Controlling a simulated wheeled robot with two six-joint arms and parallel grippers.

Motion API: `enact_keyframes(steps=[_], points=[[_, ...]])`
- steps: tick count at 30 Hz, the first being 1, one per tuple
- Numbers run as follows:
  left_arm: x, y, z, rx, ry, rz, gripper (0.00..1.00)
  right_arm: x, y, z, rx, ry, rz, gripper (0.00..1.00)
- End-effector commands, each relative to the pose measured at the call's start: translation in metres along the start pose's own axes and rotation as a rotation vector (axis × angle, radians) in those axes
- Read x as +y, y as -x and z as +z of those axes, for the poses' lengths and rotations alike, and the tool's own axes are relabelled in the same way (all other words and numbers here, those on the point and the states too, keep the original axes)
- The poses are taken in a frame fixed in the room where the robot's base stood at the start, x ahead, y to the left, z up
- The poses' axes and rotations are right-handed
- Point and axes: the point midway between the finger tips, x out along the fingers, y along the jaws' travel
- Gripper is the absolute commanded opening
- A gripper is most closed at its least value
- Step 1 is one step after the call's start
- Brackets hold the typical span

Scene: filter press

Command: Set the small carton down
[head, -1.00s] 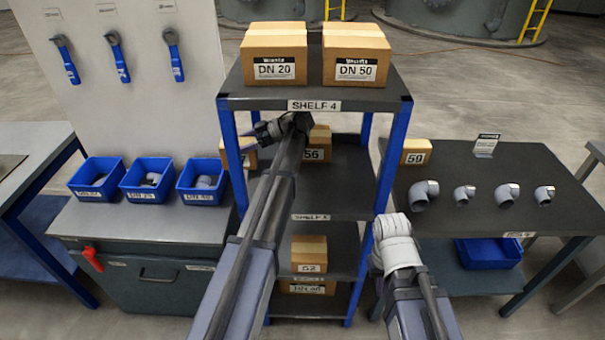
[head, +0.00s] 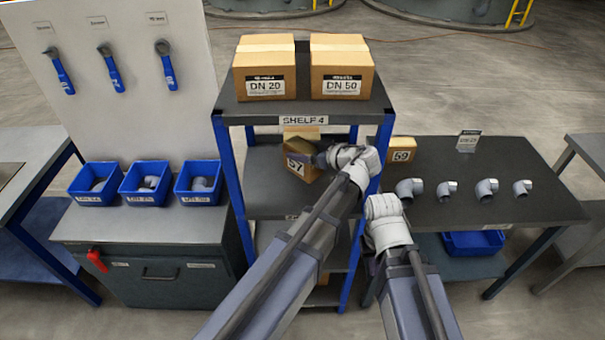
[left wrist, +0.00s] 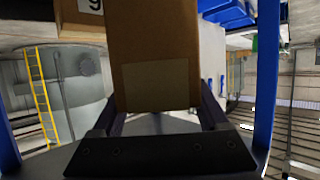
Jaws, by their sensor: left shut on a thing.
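The small carton (head: 299,168), labelled 57, is in my left gripper (head: 322,160) and looks tilted in the head view. It is at the second level of the blue-posted rack, in front of another carton (head: 301,132). I cannot tell whether it touches the shelf board (head: 270,190). In the left wrist view the carton (left wrist: 155,60) fills the space between the fingers of the left gripper (left wrist: 160,115). My right arm's wrist shows right of the rack; its fingers are hidden.
Two larger cartons, DN 20 (head: 264,87) and DN 50 (head: 342,86), stand on the rack's top. Carton 59 (head: 402,150) is on the right table (head: 480,160), with several grey elbows. Blue bins (head: 146,197) stand on the left bench. The second shelf's left side is clear.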

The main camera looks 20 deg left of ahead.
Motion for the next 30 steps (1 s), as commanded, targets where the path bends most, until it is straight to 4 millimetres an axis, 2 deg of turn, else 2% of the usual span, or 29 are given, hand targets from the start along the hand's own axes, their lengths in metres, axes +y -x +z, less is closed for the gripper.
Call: enact_keyframes(steps=[5,14,23,30], points=[[0.0,-0.007,0.014,0.001,0.0,-0.002,0.0,-0.002,-0.016,-0.001,0.0,0.0,0.0,0.0],[0.0,-0.024,0.055,0.001,0.001,-0.003,0.0,-0.006,-0.06,-0.004,0.0,0.0,0.0,0.0],[0.0,-0.026,0.06,0.001,0.001,-0.004,0.0,-0.006,-0.065,-0.004,0.0,0.0,0.0,0.0],[0.0,-0.036,0.085,0.001,0.001,-0.004,0.0,-0.009,-0.092,-0.005,0.0,0.0,0.0,0.0]])
